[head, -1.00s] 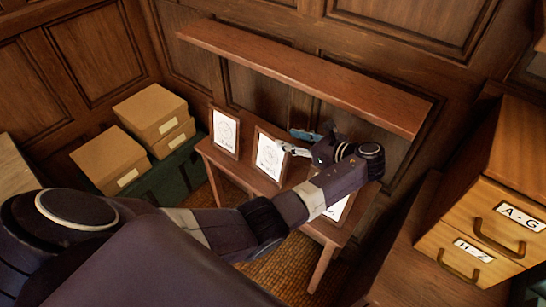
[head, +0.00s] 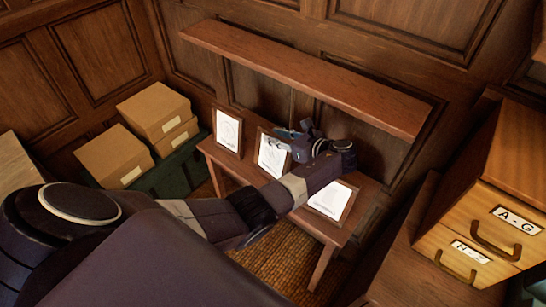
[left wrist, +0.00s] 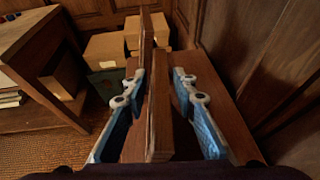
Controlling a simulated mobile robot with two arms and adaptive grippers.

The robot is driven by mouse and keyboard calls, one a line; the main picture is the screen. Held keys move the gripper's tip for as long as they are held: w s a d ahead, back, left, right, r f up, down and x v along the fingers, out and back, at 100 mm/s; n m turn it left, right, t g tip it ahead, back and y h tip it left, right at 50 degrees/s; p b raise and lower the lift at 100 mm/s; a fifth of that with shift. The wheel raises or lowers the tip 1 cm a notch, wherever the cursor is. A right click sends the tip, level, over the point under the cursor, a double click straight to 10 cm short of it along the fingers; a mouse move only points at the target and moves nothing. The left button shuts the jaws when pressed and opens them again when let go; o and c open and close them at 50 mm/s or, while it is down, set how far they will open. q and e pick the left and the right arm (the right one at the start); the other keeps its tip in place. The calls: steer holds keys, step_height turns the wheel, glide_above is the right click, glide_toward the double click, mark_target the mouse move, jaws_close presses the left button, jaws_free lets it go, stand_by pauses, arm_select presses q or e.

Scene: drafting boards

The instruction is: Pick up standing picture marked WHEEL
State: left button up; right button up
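My left gripper (head: 290,138) is at the upper right edge of the middle picture. In the left wrist view, my left gripper (left wrist: 160,88) is open, its blue-padded fingers apart on either side of a picture frame (left wrist: 159,125) seen edge-on. Gaps show between pads and frame. My right gripper is out of view.
A wooden shelf (head: 300,75) juts from the wall above the table. Cardboard boxes (head: 110,158) sit on a green chest (head: 170,175) at the left. A drawer cabinet (head: 488,215) marked A-G and H-Z stands at the right.

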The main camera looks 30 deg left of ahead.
arm_select(q)
jaws_close()
steer(key=shift+r, duration=0.15)
